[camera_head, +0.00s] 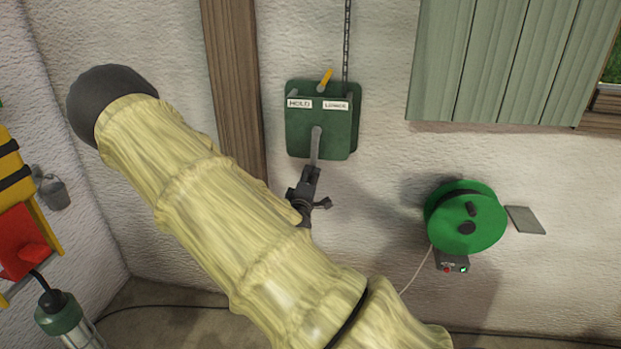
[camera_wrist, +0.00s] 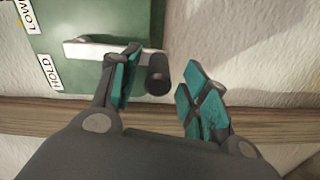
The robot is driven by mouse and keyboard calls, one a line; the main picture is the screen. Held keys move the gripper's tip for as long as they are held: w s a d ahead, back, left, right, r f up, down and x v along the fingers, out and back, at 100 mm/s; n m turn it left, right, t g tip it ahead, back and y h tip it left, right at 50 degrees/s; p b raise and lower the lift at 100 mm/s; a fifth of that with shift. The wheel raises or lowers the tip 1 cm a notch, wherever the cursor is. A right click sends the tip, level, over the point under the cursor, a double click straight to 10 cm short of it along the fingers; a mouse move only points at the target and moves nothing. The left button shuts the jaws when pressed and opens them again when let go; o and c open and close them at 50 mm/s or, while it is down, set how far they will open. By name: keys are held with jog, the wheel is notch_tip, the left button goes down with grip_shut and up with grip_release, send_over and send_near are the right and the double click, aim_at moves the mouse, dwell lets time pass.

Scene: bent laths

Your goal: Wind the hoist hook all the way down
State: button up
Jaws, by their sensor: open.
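The green hoist box (camera_head: 304,135) is on the wall, with a HOLD label (camera_head: 299,103) on the left and a LOWER label (camera_head: 336,106) on the right. Its yellow lever (camera_head: 325,77) leans up and to the right, toward the LOWER side. The grey crank arm (camera_head: 316,148) points down. In the wrist view the crank's dark round grip (camera_wrist: 158,75) stands between the teal finger pads of my open gripper (camera_wrist: 163,82), with a visible gap to the right pad. In the head view my gripper (camera_head: 311,177) is at the crank's lower end. The hook is not in view.
A chain (camera_head: 347,40) runs up from the box. A wooden post (camera_head: 235,90) stands to its left. A green reel (camera_head: 465,217) and a green shutter (camera_head: 510,60) are on the right. A lamp (camera_head: 65,318) and red-yellow equipment (camera_head: 18,235) are at far left.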

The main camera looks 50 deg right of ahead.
jog(key=shift+v, duration=2.75)
jog(key=s+a+f+m+g+y, duration=0.1)
jog(key=s+a+f+y, duration=0.3)
jog(key=f, duration=0.5)
jog(key=s+a+f+g+y, duration=0.15)
jog(key=s+a+f, duration=0.25)
jog(key=a+f, duration=0.45)
jog(key=s+a+f+m+g+y, duration=0.1)
jog(key=s+a+f+g+y, duration=0.2)
jog(key=f, duration=0.7)
jog(key=s+a+f+m+g+y, duration=0.1)
jog(key=s+a+f+g+y, duration=0.1)
jog(key=s+a+f, duration=0.3)
jog(key=s+a+f+m+g+y, duration=0.1)
jog(key=s+a+f+y, duration=0.4)
jog(key=s+a, duration=0.9)
jog(key=a, duration=0.5)
jog(key=shift+s+f+g, duration=0.2)
jog(key=shift+f+g, duration=0.05)
jog(key=shift+g, duration=0.1)
jog(key=shift+c, duration=0.3)
